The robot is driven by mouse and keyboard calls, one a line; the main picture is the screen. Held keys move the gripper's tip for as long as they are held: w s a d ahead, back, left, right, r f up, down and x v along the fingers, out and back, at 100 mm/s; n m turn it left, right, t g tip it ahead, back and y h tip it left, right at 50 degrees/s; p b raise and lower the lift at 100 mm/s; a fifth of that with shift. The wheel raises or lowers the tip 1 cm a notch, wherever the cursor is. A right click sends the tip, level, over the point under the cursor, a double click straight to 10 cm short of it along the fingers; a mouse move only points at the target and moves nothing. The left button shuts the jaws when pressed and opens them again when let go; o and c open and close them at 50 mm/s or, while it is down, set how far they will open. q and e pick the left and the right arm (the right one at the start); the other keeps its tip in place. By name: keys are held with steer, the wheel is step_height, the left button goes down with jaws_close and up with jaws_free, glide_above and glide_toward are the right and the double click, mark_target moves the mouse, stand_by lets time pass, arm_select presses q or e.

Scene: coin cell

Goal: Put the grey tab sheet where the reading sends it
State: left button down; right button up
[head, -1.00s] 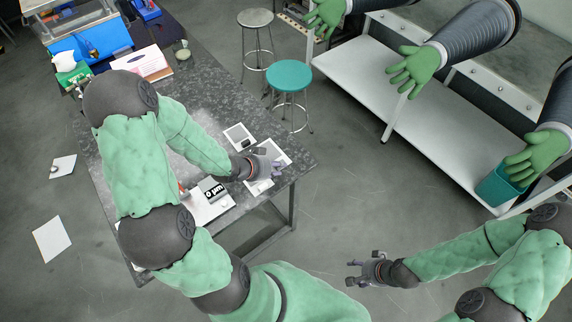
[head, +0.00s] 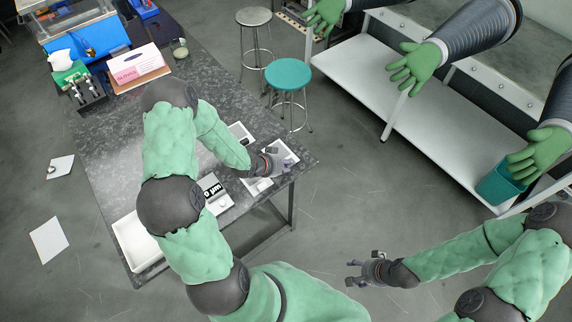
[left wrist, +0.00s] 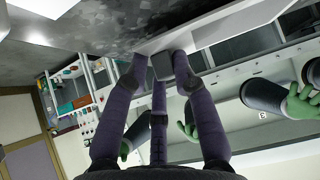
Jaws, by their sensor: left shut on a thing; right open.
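My left gripper (head: 284,163) is at the right end of the dark stone table, over a white tray (head: 268,148). In the left wrist view the fingers (left wrist: 164,62) are shut on a small dark grey flat piece (left wrist: 161,67), which looks like the grey tab sheet. In the head view the fingers hide it. A gauge display (head: 210,189) on the table reads "0 µm" in the part I can see; my left arm may cover the rest. My right gripper (head: 364,272) is open and empty, off the table above the floor.
Other white trays stand near the gripper, one behind (head: 240,133) and one in front (head: 257,185). A larger white tray (head: 133,243) lies at the table's front left. A pink-and-white sign (head: 136,63) and a black rack (head: 88,96) stand at the back left. A teal stool (head: 288,75) is beyond the table.

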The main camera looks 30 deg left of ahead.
arm_select(q)
steer(key=shift+f+b, duration=0.35)
steer(key=shift+b, duration=0.05)
steer(key=shift+s+d+f, duration=0.1)
steer(key=shift+s+f, duration=0.1)
steer(key=shift+s, duration=0.1)
steer(key=c, duration=1.3)
jaws_free()
steer(key=shift+f, duration=0.1)
steer(key=shift+w, duration=0.15)
